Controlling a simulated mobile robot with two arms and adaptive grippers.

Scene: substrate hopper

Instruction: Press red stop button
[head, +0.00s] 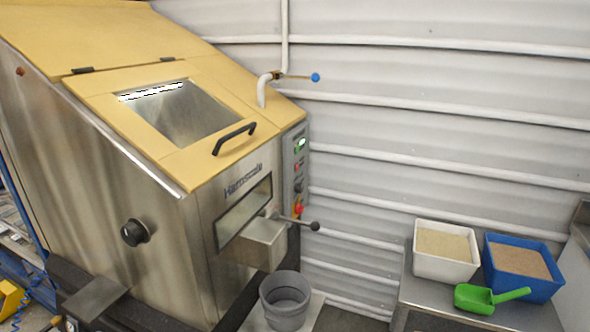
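The red stop button (298,205) is a small red knob with yellow at its base, low on the grey control panel (289,176). The panel is on the right side of the steel hopper machine (150,235). A lever with a dark ball end (314,226) sticks out just below the button. Neither gripper shows in the head view.
A grey bucket (285,302) stands below the steel outlet. At right, a metal table (420,293) bears a white bin (445,268), a blue bin (537,289) and a green scoop (474,299). A pipe with a blue-ended valve handle (315,77) runs along the corrugated wall.

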